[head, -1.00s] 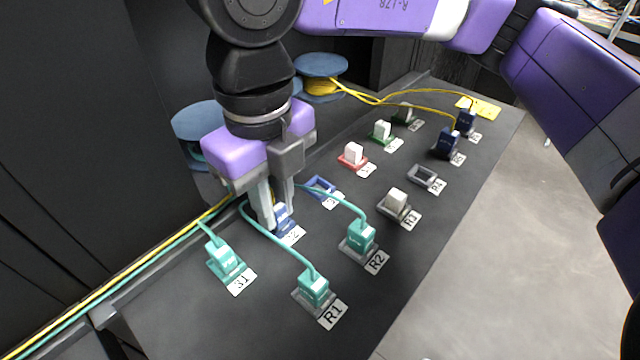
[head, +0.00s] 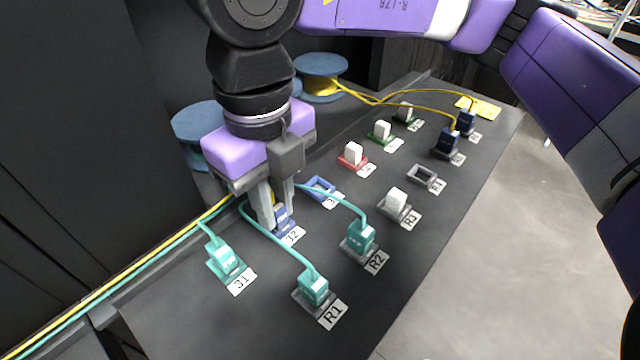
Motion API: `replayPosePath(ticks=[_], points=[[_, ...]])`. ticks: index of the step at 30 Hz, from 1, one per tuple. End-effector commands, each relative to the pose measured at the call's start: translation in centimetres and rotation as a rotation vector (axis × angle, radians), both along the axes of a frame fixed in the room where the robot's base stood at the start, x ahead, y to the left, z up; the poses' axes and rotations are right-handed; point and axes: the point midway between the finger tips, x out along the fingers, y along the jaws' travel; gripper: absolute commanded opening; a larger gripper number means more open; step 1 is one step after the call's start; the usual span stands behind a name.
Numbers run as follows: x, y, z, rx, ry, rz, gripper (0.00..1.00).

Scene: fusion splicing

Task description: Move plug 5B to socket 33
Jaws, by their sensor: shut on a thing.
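A dark blue plug (head: 281,214) is at the position labelled 32 (head: 292,236), with its base down at the panel. My gripper (head: 273,222) points down and is shut on this plug; its fingers hide part of it. The print on the plug is too small to read surely. An empty blue socket frame (head: 320,188) lies behind and right of the gripper. Its label is partly hidden by a teal cable, so its number cannot be read.
Teal plugs with cables stand at 31 (head: 225,259), R1 (head: 313,288) and R2 (head: 360,239). A white plug (head: 395,201) is at R3, and an empty grey socket (head: 422,175) is behind it. Red (head: 353,154) and green (head: 381,132) sockets hold white plugs. Dark blue plugs (head: 448,140) stand far right.

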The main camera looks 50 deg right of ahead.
Motion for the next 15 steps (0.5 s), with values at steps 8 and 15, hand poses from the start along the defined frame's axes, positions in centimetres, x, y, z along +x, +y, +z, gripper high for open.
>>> replayPosePath(ticks=[8,15], points=[[0.0,0.0,0.5,0.000,0.000,0.000,0.00],[0.0,0.0,1.4,-0.001,-0.001,0.000,0.00]])
